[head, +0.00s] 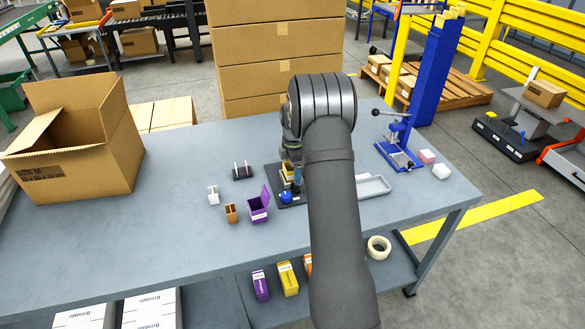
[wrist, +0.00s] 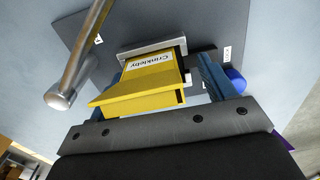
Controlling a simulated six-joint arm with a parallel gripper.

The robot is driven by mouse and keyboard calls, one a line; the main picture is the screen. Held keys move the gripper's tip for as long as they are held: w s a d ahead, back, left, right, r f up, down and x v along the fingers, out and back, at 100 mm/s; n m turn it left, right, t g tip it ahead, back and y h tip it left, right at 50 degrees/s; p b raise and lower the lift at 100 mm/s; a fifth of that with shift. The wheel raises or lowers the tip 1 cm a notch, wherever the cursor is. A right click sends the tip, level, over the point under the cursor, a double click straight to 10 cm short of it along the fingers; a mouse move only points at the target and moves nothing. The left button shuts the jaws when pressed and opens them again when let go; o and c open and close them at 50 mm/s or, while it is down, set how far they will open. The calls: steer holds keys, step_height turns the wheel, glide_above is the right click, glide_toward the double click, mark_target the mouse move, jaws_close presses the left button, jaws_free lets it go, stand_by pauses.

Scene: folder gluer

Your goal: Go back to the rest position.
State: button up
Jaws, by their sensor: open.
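My gripper (wrist: 161,68) is open in the wrist view, with one blue finger on each side of a yellow "Crinkleby" carton (wrist: 150,80). The carton has a flap sticking out towards my wrist and sits against a pale block on a dark plate (wrist: 198,22). I cannot tell whether the fingers touch it. In the head view my arm hides most of the gripper; part of the yellow carton (head: 288,168) shows beside the arm, above the dark plate (head: 293,201).
A metal rod with a round end (wrist: 78,55) stands close to the left finger. A blue knob (wrist: 234,77) is by the right finger. A purple open box (head: 258,209) and a small brown box (head: 231,213) stand left of the plate. A blue press (head: 399,150) and grey tray (head: 374,187) stand right.

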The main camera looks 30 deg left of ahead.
step_height(320, 180, up, 9)
steer(key=shift+w+a, duration=0.15)
stand_by(0.8)
steer(key=shift+f, duration=3.9)
